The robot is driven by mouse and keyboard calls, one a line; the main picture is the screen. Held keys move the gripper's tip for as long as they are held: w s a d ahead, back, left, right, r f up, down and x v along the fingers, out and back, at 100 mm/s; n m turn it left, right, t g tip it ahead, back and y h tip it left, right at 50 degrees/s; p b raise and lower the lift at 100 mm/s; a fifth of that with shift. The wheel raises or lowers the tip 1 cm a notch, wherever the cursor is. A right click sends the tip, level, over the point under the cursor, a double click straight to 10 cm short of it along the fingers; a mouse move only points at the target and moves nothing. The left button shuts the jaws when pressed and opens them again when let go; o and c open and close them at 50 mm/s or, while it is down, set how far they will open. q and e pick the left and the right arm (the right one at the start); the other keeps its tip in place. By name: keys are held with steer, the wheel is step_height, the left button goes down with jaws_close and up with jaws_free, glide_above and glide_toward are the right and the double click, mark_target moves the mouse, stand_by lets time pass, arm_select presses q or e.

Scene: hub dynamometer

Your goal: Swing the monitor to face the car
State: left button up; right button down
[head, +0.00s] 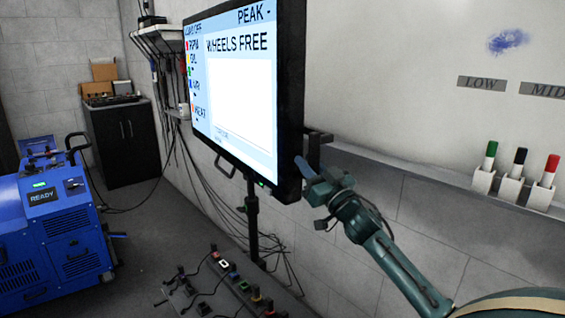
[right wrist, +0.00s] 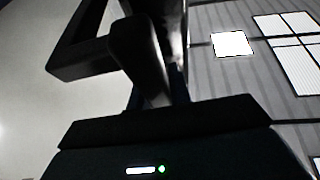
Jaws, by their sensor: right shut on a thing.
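The monitor (head: 240,85) is a large black-framed screen on a dark stand pole (head: 251,215). Its lit face reads "WHEELS FREE" and is turned towards the left of the head view. A black handle (head: 318,145) sticks out at its right edge. My right gripper (head: 308,172) is shut on the handle, at the monitor's lower right edge. In the right wrist view a black handle loop (right wrist: 78,60) shows at upper left, with a dark finger beside it; the exact grip is hard to see. No car shows. My left gripper is out of view.
A blue machine (head: 50,220) marked "READY" stands at left, before a black cabinet (head: 125,140). A row of boxes with cables (head: 225,280) lies on the floor below the monitor. A whiteboard (head: 420,90) and marker holders (head: 511,188) are on the right wall.

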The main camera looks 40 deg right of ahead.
steer(key=d, duration=0.6)
steer(key=shift+s, duration=0.4)
steer(key=c, duration=1.3)
jaws_free()
steer(key=shift+a, duration=0.1)
steer(key=shift+s+f, duration=0.1)
